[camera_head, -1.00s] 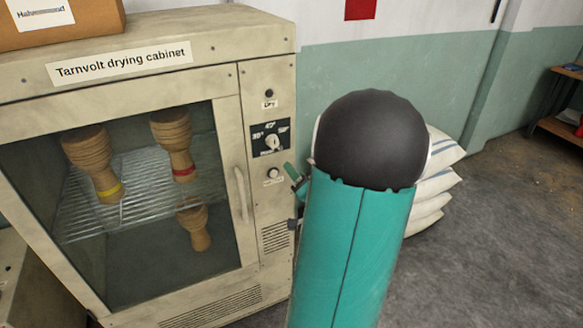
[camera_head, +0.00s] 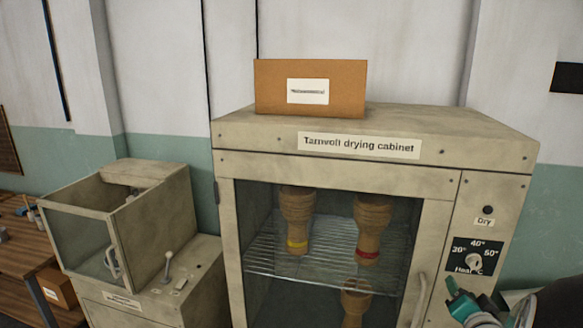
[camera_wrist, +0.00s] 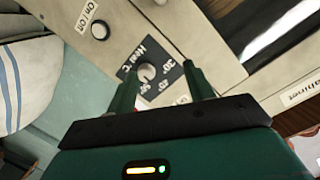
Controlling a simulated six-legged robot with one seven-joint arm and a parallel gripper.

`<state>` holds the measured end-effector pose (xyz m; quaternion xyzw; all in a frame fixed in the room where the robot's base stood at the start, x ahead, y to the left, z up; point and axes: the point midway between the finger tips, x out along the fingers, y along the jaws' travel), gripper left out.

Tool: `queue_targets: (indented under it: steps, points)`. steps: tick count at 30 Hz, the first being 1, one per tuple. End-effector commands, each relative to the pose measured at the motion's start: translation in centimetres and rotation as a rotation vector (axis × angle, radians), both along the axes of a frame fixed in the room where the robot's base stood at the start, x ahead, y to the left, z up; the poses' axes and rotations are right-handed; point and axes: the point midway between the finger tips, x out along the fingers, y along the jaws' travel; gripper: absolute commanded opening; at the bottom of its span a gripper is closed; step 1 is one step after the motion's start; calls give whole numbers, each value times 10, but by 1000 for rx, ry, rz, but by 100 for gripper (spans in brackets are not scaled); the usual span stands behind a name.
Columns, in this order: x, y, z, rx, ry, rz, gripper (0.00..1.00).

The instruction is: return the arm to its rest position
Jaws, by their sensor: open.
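In the head view my gripper (camera_head: 468,293) is at the lower right, with my arm cut off by the frame edge. In the wrist view its two green fingers (camera_wrist: 160,72) stand apart with nothing between them gripped. They point at the control panel of the drying cabinet (camera_head: 370,166). The heat dial (camera_head: 473,260) sits just above my gripper in the head view. In the wrist view the dial (camera_wrist: 147,72) shows between the fingertips; I cannot tell the gap to it.
Goblet drums with yellow (camera_head: 297,222) and red (camera_head: 372,230) bands stand behind the glass; a third is lower. The door handle (camera_head: 419,300) is left of my gripper. A cardboard box (camera_head: 340,85) lies on top. A smaller cabinet (camera_head: 150,225) stands left. White sacks (camera_wrist: 28,65) lie nearby.

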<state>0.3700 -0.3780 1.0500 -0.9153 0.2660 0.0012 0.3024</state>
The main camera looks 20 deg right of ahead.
Motion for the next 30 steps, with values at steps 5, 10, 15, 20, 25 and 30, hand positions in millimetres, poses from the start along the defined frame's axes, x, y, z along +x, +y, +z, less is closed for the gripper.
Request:
queue_targets:
  steps: [5, 10, 15, 20, 25, 30]
  points:
    - [34, 56, 22, -104, 226, 36, 52]
    - [43, 117, 38, -163, 425, 94, 52]
    - [34, 190, 49, -197, 607, 213, 52]
    - [7, 264, 55, -219, 767, 390, 52]
    - [-40, 336, 59, -244, 912, 631, 52]
    - [-75, 373, 59, -263, 995, 800, 52]
